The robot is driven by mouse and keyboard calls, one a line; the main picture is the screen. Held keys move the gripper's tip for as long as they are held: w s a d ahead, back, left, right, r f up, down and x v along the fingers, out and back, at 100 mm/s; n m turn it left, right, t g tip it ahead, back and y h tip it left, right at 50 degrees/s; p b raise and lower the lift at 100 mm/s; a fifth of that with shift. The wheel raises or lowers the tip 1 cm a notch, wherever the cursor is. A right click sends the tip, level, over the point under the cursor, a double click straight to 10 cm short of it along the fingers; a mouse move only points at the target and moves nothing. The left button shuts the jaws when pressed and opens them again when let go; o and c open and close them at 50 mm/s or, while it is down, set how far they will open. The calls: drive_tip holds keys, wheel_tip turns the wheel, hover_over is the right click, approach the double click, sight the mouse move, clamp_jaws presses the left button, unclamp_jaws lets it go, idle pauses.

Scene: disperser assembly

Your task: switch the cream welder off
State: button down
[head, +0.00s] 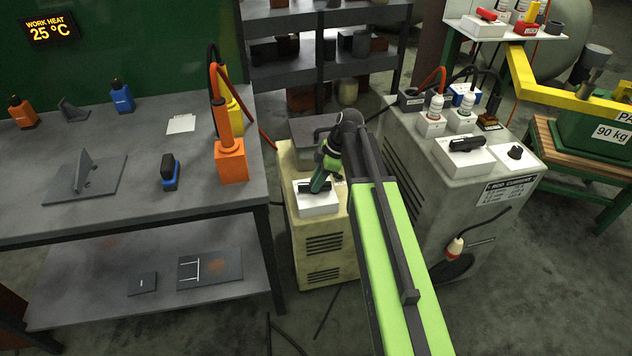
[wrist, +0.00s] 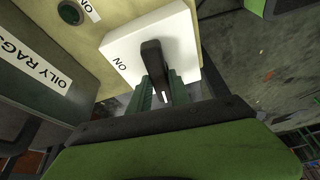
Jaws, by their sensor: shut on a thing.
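The cream welder (head: 300,243) stands on the floor right of the workbench. A white switch box (head: 318,206) with a black lever sits on its top; in the wrist view the box (wrist: 120,50) carries an ON label at its left side. My gripper (head: 319,187) has come down onto the box from above. In the wrist view its green fingers (wrist: 162,92) are closed around the black lever (wrist: 152,56), one on each side. The lever's lower end lies between the fingers. A round green lamp or button (wrist: 70,12) with its own label is beside the box.
A grey welder (head: 470,200) with switches and a plug stands close on the right. The workbench (head: 100,220) with an orange block (head: 231,165) is close on the left. A dark bin labelled OILY RAGS (wrist: 35,70) is beside the cream welder. Cables lie on the floor.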

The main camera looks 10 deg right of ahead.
drive_tip(key=shift+n+g, duration=0.4)
drive_tip(key=shift+n, duration=0.4)
drive_tip(key=c, duration=1.2)
unclamp_jaws()
drive_tip(key=shift+r, duration=0.1)
drive_tip(key=p+v, duration=1.6)
drive_tip(key=v, duration=0.1)
